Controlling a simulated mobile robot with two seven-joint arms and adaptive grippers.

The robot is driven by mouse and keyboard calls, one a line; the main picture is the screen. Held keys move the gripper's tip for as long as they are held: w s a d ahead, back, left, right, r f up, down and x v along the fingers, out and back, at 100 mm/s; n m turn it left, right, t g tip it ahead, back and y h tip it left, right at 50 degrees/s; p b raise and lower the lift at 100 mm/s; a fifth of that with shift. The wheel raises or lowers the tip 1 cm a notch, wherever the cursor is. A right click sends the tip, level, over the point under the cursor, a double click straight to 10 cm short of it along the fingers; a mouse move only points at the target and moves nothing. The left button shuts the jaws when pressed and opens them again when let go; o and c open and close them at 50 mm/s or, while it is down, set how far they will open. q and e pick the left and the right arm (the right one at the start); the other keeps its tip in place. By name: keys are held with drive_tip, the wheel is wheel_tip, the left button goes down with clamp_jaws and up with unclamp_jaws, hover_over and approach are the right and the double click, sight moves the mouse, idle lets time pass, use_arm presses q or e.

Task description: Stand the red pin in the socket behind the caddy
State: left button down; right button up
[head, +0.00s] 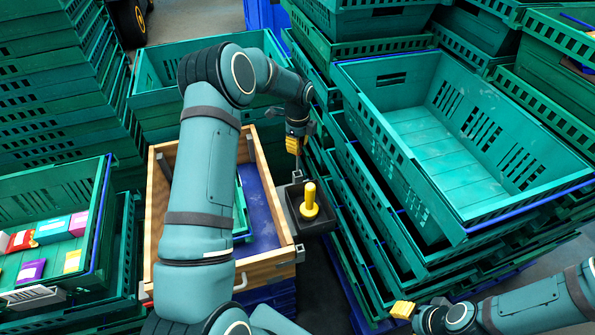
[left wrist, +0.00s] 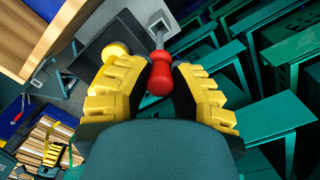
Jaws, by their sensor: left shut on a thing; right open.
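The red pin (left wrist: 159,78) shows in the left wrist view, with a red head and a grey shaft pointing away from the camera. My left gripper (left wrist: 160,88) is shut on its red head. In the head view the left gripper (head: 294,144) hangs just behind the black caddy (head: 318,226), and I cannot make out the red pin there. A yellow pin (head: 309,201) stands upright in the caddy; its round head also shows in the left wrist view (left wrist: 116,50). Whether the shaft's tip is in the socket cannot be told. My right gripper (head: 402,310) is open at the lower right.
A wooden box (head: 272,262) with a blue inside stands left of the caddy. Stacked green crates (head: 420,215) rise close on the right, others on the left. A crate at the left holds small colourful packets (head: 52,229). The gap around the caddy is narrow.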

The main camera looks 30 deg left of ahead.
sight(298, 171)
use_arm(q)
wheel_tip(298, 171, down, 7)
drive_tip(key=shift+s+f+b, duration=0.1)
drive_tip(key=shift+b, duration=0.45)
drive_tip(key=shift+f, duration=0.35)
drive_tip(key=c, duration=0.9)
unclamp_jaws()
drive_tip(key=shift+f, duration=0.1)
